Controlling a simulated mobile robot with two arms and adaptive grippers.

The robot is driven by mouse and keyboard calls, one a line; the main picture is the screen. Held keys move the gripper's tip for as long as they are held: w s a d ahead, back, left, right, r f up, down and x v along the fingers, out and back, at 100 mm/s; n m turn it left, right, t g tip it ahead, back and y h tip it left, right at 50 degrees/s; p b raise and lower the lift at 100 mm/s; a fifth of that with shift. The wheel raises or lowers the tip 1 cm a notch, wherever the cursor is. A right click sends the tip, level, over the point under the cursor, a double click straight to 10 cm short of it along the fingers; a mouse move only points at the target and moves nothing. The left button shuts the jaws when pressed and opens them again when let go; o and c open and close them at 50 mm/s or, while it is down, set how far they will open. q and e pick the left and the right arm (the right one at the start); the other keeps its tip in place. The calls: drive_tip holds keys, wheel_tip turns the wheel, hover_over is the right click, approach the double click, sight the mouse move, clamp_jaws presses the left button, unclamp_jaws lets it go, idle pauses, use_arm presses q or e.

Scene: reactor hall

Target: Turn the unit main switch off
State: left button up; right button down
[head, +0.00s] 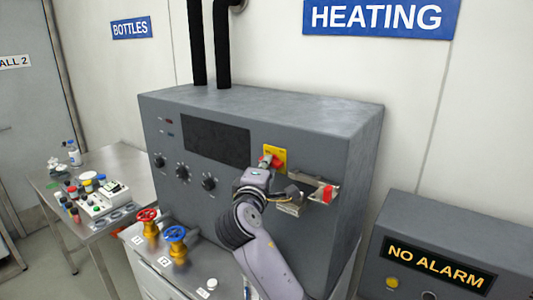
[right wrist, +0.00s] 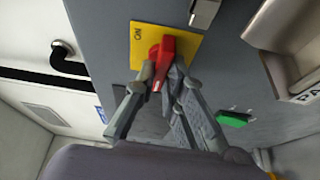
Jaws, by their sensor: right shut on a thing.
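The unit main switch is a red rotary handle (head: 268,161) on a yellow plate (head: 281,153) on the grey heating unit's front. In the right wrist view the red handle (right wrist: 168,47) stands out from the yellow plate (right wrist: 145,40), which has small dark lettering near one edge. My right gripper (right wrist: 161,76) has its fingers on both sides of the handle and is shut on it. In the head view my right gripper (head: 264,168) partly covers the handle and plate. My left gripper is in neither view.
A metal bracket (head: 290,209) juts out right of the switch. Black knobs (head: 208,184) lie left of it. Red (head: 147,215) and blue (head: 175,234) valve wheels stand below. A NO ALARM box (head: 438,265) is at right, a cluttered side table (head: 66,227) at left.

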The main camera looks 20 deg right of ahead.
drive_tip(key=shift+n+p, duration=0.3)
drive_tip(key=shift+p, duration=0.1)
drive_tip(key=c, duration=1.7)
unclamp_jaws()
drive_tip(key=shift+o, duration=0.2)
drive_tip(key=v, duration=1.2)
